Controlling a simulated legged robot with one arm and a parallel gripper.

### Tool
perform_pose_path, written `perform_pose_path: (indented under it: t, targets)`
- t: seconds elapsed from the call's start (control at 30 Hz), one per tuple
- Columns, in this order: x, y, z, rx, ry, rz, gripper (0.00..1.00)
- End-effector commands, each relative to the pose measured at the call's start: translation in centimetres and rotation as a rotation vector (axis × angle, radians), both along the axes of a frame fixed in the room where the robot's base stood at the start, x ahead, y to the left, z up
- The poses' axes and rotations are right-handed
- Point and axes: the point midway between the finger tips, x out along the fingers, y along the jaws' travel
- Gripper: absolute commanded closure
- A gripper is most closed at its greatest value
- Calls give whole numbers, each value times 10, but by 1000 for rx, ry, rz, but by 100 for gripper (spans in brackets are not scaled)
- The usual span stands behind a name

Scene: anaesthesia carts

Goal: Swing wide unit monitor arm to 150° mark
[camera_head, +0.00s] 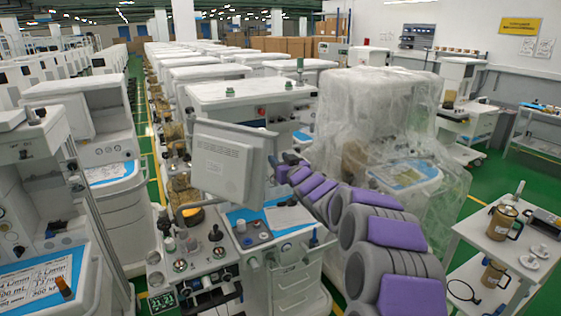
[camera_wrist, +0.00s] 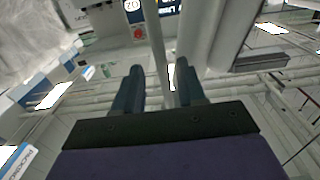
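The monitor (camera_head: 228,160) is a pale grey panel seen from the back. It stands above the wide white anaesthesia unit (camera_head: 295,275) in the middle of the head view. My purple and grey arm reaches in from the lower right, and my gripper (camera_head: 278,163) is at the monitor's right edge. In the wrist view my gripper (camera_wrist: 158,78) has its two dark fingers apart. A thin pale bar (camera_wrist: 157,40) shows between them; I cannot tell whether it touches either finger. The monitor arm's joint and the 150° mark cannot be made out.
A unit under clear plastic sheeting (camera_head: 365,110) stands close to the right of my arm. A white trolley (camera_head: 500,250) with jugs is at the lower right. Other carts crowd the left and back. Green floor (camera_head: 480,180) shows on the right.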

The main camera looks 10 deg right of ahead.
Motion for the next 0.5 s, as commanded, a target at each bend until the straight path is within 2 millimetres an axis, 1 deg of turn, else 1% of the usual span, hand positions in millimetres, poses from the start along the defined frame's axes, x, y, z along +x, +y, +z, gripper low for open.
perform_pose_path:
  t: [0.03,0.07,0.4,0.5]
  targets:
    - [0,2,0,-1,0,1,64]
    - [0,2,0,-1,0,1,67]
    - [0,0,0,1,0,2,99]
    - [0,0,0,1,0,1,100]
